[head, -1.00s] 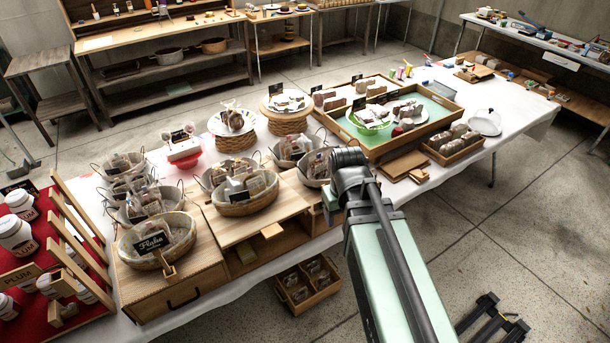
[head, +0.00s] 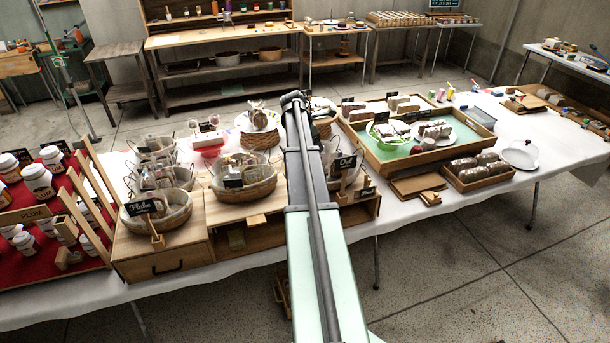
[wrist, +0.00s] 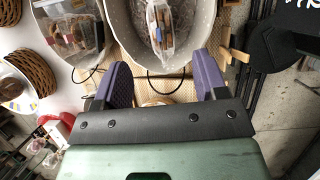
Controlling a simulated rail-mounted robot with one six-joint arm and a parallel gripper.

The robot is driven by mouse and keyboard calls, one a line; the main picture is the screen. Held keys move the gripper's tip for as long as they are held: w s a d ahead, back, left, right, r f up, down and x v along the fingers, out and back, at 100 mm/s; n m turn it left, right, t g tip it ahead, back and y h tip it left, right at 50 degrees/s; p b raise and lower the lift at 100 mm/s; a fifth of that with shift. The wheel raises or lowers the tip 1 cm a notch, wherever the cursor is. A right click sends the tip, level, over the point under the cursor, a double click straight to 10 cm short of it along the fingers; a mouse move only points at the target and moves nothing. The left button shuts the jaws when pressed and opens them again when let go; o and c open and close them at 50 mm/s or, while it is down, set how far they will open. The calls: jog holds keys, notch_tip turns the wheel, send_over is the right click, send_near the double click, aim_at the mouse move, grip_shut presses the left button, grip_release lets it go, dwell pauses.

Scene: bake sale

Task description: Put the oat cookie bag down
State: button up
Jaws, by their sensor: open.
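In the wrist view a clear bag of brown cookies (wrist: 160,25) lies in a pale-lined basket (wrist: 205,45), just beyond my gripper (wrist: 160,82). Its two purple fingers are spread apart with nothing held between them, and the bag is apart from them. I cannot read a label on the bag. In the head view a black sign reading "Oat" (head: 345,162) stands at a basket right of my arm, partly hidden by it. My gripper is hidden behind my arm there.
Another lined basket (head: 243,180) and the "Flåhå" sign's basket (head: 170,217) stand left of my arm on wooden risers. A green-bottomed tray (head: 395,152) with plates is to the right. In the wrist view a tub of bagged goods (wrist: 72,30) is at upper left.

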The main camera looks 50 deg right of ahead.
jog(key=b+x, duration=0.4)
jog(key=x, duration=0.1)
jog(key=shift+f, duration=0.25)
jog(key=shift+r, duration=0.15)
jog(key=b+x, duration=0.4)
jog(key=x, duration=0.1)
jog(key=shift+w+a+b, duration=0.15)
jog(key=shift+w+b, duration=0.05)
jog(key=shift+b, duration=0.15)
jog(key=c, duration=0.8)
